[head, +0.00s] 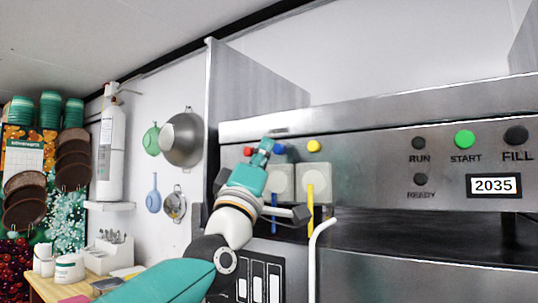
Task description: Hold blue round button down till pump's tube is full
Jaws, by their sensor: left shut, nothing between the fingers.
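The blue round button (280,149) is on the steel front panel, between a red button (248,151) and a yellow button (314,146). My left gripper (266,146) is shut and empty, its tips pointing up at the left edge of the blue button in the head view. I cannot tell whether they touch it. Below the blue button is a pale pump block (281,178) with a thin blue tube (273,208), partly hidden by my arm; its fill level is unclear. A second pump block (315,178) has a yellow tube (310,212). My right gripper is not in view.
The panel also has a green START button (464,139), dark FILL (516,135), RUN and READY lights, and a display (494,185) reading 2035. A white bent pipe (315,250) stands right of my arm. A wooden table (85,284) is at lower left.

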